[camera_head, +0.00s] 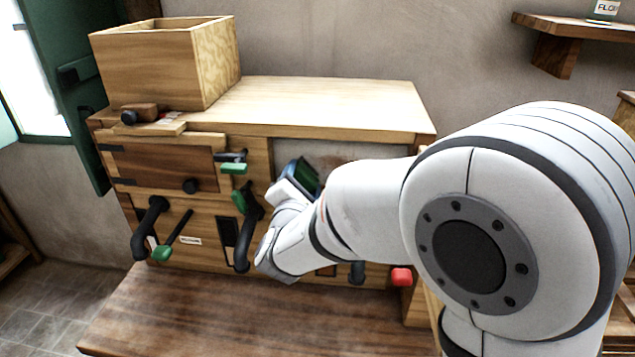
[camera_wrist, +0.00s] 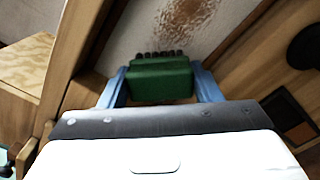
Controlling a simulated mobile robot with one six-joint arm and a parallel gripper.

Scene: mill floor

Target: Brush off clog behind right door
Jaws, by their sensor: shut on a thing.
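My gripper (camera_wrist: 160,72) has its two blue fingers shut on a green brush (camera_wrist: 160,84) with dark bristles. In the wrist view, the bristles point at a pale grey surface (camera_wrist: 135,32) framed by wood. A brown speckled patch, the clog (camera_wrist: 192,20), lies on that surface just beyond the bristles. I cannot tell whether the bristles touch it. In the head view, the grey recess (camera_head: 345,152) shows in the cabinet's upper right, partly hidden by my arm. The right door is not clearly visible there. The left door (camera_head: 150,165) is shut.
The wooden cabinet (camera_head: 350,105) carries an open box (camera_head: 150,70). Black handles (camera_head: 150,222) and green-tipped levers (camera_head: 234,168) stick out of its front. A red knob (camera_head: 401,277) is at lower right. A wall shelf (camera_head: 570,27) hangs at upper right.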

